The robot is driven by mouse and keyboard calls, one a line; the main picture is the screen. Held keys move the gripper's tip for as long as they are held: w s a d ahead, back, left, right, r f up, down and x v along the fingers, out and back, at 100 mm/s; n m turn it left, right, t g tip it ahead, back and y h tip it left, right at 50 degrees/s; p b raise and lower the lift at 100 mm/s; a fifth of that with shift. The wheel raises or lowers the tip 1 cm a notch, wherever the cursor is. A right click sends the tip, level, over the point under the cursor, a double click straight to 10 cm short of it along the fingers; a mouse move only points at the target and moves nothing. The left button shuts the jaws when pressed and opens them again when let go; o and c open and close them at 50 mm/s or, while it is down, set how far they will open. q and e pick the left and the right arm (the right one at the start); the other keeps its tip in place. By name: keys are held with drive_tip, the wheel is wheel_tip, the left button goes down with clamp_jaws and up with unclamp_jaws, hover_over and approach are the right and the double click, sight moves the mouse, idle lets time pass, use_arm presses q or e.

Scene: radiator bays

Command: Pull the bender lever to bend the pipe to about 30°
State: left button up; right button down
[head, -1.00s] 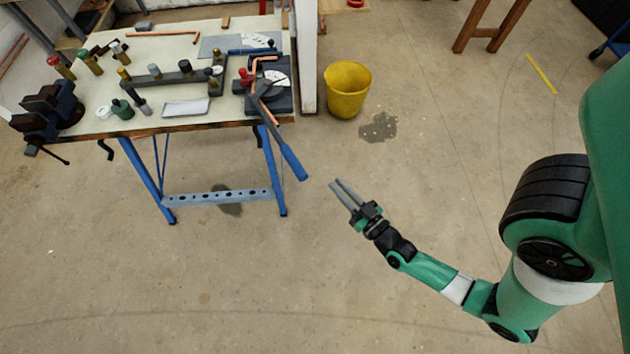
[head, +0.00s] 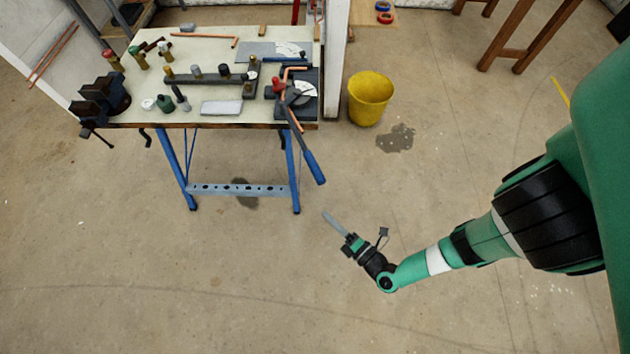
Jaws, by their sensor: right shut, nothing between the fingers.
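The pipe bender (head: 296,104) is at the right end of the bench, with a white angle scale (head: 306,89) beside it. Its lever (head: 313,166), with a blue grip, hangs out past the bench's front edge. A copper pipe (head: 294,118) shows at the bender, partly hidden by the lever; its bend angle cannot be read. My right gripper (head: 332,222) is shut and empty over the floor, below and slightly right of the lever's grip and apart from it. My left gripper is not in view.
The bench (head: 221,125) holds a dark vise (head: 101,100), several small bottles and tools, and a white tray (head: 221,107). A yellow bucket (head: 369,98) stands right of the bench. The floor in front is clear.

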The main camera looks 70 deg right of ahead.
drive_tip(key=shift+a, duration=0.1)
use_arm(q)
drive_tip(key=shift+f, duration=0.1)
use_arm(e)
drive_tip(key=shift+w, duration=0.1)
use_arm(q)
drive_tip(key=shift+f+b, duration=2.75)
drive_tip(key=shift+b, duration=0.15)
use_arm(e)
drive_tip(key=w+d, duration=0.5)
drive_tip(key=d, duration=0.2)
drive_tip(key=shift+w+d, duration=0.15)
drive_tip(key=shift+d, duration=0.2)
drive_tip(key=shift+r, duration=0.1)
